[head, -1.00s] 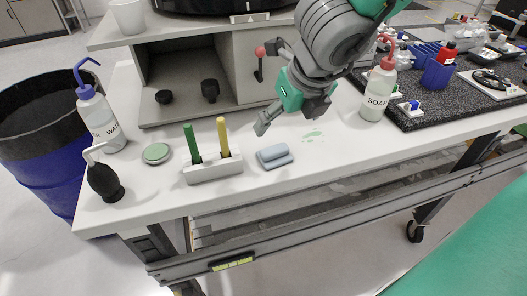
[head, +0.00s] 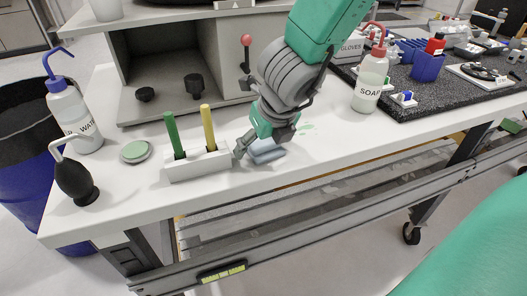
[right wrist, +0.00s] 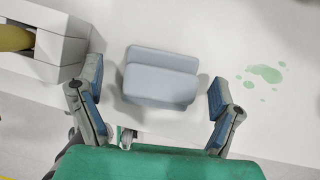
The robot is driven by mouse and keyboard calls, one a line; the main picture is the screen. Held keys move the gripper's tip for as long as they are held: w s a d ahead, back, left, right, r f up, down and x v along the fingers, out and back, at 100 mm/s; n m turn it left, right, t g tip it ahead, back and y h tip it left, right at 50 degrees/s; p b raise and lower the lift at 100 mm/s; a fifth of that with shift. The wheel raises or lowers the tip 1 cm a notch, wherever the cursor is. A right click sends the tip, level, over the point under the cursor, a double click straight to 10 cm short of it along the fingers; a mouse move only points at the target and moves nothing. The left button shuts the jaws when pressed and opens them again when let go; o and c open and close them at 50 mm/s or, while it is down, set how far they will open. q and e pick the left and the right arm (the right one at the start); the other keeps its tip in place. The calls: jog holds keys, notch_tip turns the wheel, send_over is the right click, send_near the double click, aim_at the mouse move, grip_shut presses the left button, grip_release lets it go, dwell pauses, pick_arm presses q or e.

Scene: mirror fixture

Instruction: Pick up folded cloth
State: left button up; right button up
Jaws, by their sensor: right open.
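The folded cloth (head: 266,155) is a small blue-grey folded pad lying on the white table, partly hidden by my right gripper in the head view. In the right wrist view the whole cloth (right wrist: 161,78) shows between the two fingers, with a gap on each side. My right gripper (head: 262,148) is open and low over the cloth; in the right wrist view its fingertips (right wrist: 155,88) point at the table on either side of the cloth. My left gripper is not in view.
A white holder (head: 198,163) with a green and a yellow handle stands just left of the cloth, close to a right finger. Green spots (right wrist: 264,74) mark the table to the right. A soap bottle (head: 370,82) and black mat (head: 440,95) lie farther right.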

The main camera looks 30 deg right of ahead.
jog(key=shift+r, duration=0.1)
jog(key=shift+s, duration=0.1)
jog(key=shift+c, duration=1.2)
jog(key=c, duration=0.7)
jog(key=shift+d, duration=0.1)
jog(key=shift+c, duration=0.7)
notch_tip(320, 180, up, 28)
jog(key=p, duration=1.3)
jog(key=shift+p, duration=0.3)
